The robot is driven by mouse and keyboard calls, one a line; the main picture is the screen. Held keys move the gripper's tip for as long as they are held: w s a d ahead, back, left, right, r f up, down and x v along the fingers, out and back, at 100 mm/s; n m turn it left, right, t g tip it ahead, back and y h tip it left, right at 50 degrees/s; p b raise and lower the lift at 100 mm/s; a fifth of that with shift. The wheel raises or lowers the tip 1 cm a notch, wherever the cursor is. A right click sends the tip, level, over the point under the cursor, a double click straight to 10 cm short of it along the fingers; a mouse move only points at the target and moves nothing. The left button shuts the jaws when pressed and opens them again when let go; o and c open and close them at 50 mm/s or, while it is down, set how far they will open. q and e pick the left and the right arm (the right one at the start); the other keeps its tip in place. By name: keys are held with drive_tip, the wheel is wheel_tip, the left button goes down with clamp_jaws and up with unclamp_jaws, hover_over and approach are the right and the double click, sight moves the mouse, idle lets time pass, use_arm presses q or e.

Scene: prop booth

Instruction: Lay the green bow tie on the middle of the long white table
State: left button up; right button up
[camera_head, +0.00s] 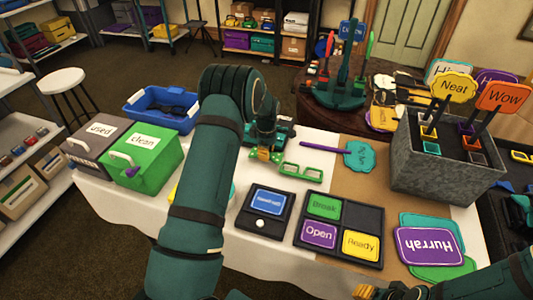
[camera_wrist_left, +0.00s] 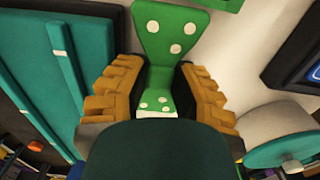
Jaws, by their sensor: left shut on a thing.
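The green bow tie (camera_wrist_left: 170,40) with white dots stands between the yellow-brown fingers of my left gripper (camera_wrist_left: 165,95) in the left wrist view. My left gripper is shut on it, with its lower part between the fingers and one wing sticking out beyond. In the head view, my left gripper (camera_head: 264,154) is over the back part of the long white table (camera_head: 216,172), and the bow tie is mostly hidden there. I cannot tell whether the bow tie touches the cloth. My right gripper (camera_head: 375,292) is partly in view at the bottom edge; its opening is unclear.
Green glasses (camera_head: 300,171) lie right of the left gripper. A teal sign (camera_head: 358,155) lies behind them. A black tray with a blue card (camera_head: 269,202) and a tray of word cards (camera_head: 340,238) stand in front. A green "clean" box (camera_head: 150,165) stands left.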

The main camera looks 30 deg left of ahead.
use_arm(q)
drive_tip(key=shift+r, duration=0.1)
drive_tip(key=shift+f, duration=0.45)
drive_tip(key=shift+f+b, duration=0.15)
drive_tip(key=shift+b, duration=0.2)
drive_tip(key=o, duration=0.5)
drive_tip(key=shift+o, duration=0.2)
drive_tip(key=shift+r, duration=0.3)
wheel_tip(320, 180, up, 13)
drive_tip(key=p, duration=0.3)
drive_tip(key=shift+f, duration=0.15)
